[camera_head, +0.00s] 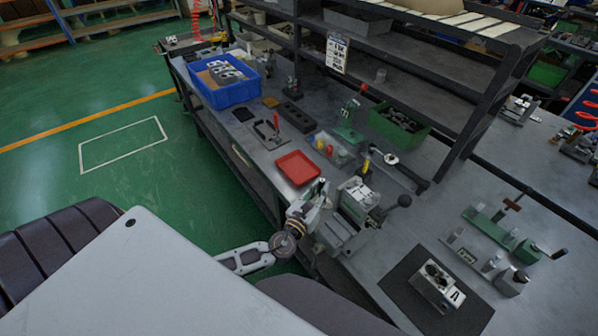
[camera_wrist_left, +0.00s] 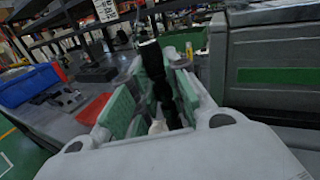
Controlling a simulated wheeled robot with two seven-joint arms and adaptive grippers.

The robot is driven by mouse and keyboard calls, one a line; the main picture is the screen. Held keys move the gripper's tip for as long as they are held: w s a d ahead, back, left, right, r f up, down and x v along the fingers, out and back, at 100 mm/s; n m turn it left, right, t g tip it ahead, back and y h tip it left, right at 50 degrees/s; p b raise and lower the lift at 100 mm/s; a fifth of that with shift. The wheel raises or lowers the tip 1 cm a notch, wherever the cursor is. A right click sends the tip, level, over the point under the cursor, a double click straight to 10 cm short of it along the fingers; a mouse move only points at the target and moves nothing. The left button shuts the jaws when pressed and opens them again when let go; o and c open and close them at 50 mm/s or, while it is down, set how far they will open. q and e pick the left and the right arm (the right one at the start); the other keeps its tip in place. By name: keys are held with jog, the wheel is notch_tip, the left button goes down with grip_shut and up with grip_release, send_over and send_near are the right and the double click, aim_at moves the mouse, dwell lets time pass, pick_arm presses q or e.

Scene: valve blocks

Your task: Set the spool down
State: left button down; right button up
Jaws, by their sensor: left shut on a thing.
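The spool (camera_wrist_left: 153,62) is a dark, stepped rod. In the left wrist view it stands roughly lengthwise between the green pads of my left gripper (camera_wrist_left: 152,98), which is shut on it. In the head view my left gripper (camera_head: 316,194) is over the bench's front edge, between the red tray (camera_head: 297,168) and the grey vise (camera_head: 352,212). The spool is too small and covered to make out clearly there. A metal valve block (camera_head: 438,285) with bores lies on a dark mat (camera_head: 402,292) to the right. My right gripper is not in view.
A blue bin (camera_head: 215,97) of metal blocks stands at the bench's far left end. A black holed block (camera_head: 291,115), a green bin (camera_head: 398,128) and a green fixture (camera_head: 490,232) stand on the bench. Shelf posts rise behind. The red tray looks empty.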

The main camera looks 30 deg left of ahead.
pick_arm(q)
jog(key=shift+w+d+r+b, duration=0.15)
jog(key=shift+w+r+b, duration=0.15)
jog(key=shift+w+r, duration=0.5)
jog(key=w+a+r+n+y+b, duration=0.3)
jog(key=w+a+r+y+b, duration=0.15)
jog(key=w+a+r, duration=0.45)
jog(key=w+a+f+n+g+y, duration=0.1)
jog(key=w+a+f+n+y, duration=0.1)
jog(key=a+f, duration=0.7)
jog(key=w+a+y, duration=0.1)
jog(key=a+y, duration=0.1)
jog(key=a, duration=0.2)
jog(key=shift+w+g+y, duration=0.2)
jog(key=shift+g+y, duration=0.1)
jog(key=shift+y, duration=0.05)
